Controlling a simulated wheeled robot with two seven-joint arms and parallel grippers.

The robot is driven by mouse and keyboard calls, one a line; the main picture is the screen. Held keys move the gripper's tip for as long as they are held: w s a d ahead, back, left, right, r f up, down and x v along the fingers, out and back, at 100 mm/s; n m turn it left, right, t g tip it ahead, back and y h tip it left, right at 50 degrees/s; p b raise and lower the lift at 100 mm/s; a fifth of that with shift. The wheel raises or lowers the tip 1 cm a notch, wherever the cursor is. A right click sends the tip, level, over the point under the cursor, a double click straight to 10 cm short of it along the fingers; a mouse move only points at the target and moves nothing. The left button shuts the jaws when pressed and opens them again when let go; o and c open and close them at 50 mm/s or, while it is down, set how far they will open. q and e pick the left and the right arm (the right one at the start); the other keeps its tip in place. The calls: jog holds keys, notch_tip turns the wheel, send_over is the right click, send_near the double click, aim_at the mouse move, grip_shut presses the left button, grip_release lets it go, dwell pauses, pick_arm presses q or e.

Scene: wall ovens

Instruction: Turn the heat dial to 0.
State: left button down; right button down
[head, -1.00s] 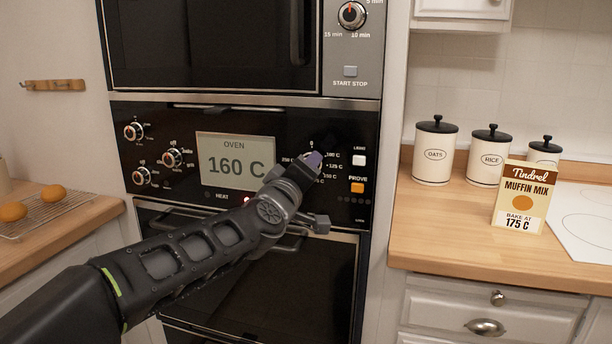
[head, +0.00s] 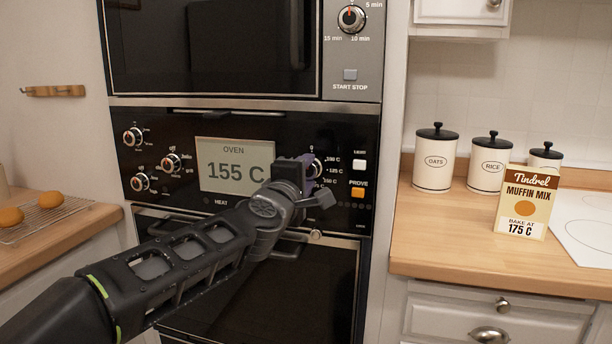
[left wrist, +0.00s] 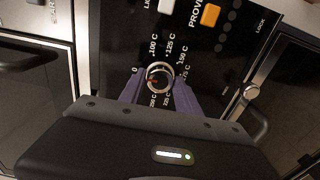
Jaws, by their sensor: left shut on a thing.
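The heat dial (head: 318,167) is a round silver-rimmed knob on the black oven panel, partly hidden in the head view. The left wrist view shows its face (left wrist: 159,78) with a small red mark on its left part; numbers from 0 to 250 C ring it. My left gripper (head: 309,168) has its purple fingers on either side of the dial, shut on it. In the left wrist view the fingers (left wrist: 159,88) flank the knob. The oven display (head: 235,165) reads 155 C. My right gripper is not in view.
An orange PROVE button (head: 358,192) and a white LIGHT button (head: 359,165) sit just right of the dial. The oven door handle (head: 285,254) is below my wrist. A timer dial (head: 351,19) is above. A muffin mix box (head: 525,203) stands on the right counter.

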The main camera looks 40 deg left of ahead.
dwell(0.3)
pick_arm(q)
jog(key=c, duration=0.9)
grip_release()
jog(key=shift+o, duration=0.2)
jog(key=p+v, duration=0.1)
jog(key=v, duration=0.6)
jog(key=shift+s+d, duration=0.15)
jog(key=shift+s, duration=0.2)
